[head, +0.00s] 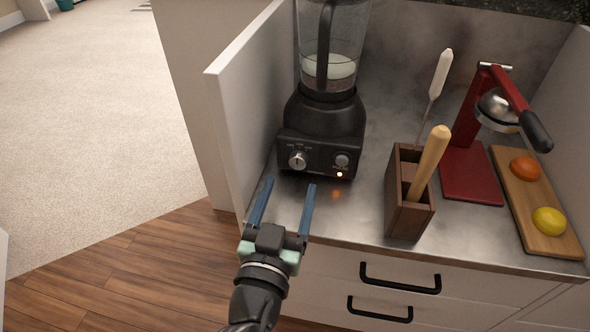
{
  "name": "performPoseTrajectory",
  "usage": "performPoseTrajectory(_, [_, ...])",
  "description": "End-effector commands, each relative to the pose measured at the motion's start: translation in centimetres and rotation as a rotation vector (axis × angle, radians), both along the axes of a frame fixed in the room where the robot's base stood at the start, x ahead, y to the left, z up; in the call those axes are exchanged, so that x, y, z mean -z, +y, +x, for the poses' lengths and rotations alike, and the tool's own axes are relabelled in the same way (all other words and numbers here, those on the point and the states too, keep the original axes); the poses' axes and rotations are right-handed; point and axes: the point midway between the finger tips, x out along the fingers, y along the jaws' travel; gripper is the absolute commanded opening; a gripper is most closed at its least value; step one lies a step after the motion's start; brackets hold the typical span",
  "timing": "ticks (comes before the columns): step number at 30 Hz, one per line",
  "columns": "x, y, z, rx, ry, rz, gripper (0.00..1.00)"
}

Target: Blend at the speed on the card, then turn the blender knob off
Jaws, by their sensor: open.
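The black blender (322,132) stands on the metal counter against the left side panel. Its clear jar (345,42) holds some pale liquid or foam at the bottom. The silver speed knob (297,160) is on the left of its front, and a second round control (342,161) is on the right. A small orange light (340,175) glows below that control. The knob's markings are too small to read. My gripper (289,184) is open and empty, its two blue fingers pointing at the blender just in front of and below the knob. I see no card.
A wooden holder (408,215) with a wooden-handled tool stands right of the blender. Farther right are a red press (472,170) and a wooden board (545,225) with an orange (525,168) and a lemon (549,221). The side panel (240,120) rises close on the left.

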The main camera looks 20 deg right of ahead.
Motion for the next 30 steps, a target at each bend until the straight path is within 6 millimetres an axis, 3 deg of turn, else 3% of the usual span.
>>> performPoseTrajectory(3, [0.0,-1.4,2.0,0.002,-0.003,0.001,0.72])
performPoseTrajectory(9, [0.0,-2.7,3.9,0.001,-0.001,0.000,0.72])
performPoseTrajectory(21, [0.0,-3.1,4.6,0.000,0.000,0.000,0.72])
performPoseTrajectory(23, [0.0,-3.1,4.6,0.000,0.000,0.000,0.65])
performPoseTrajectory(30, [0.0,-3.1,4.6,-0.001,0.000,0.000,0.21])
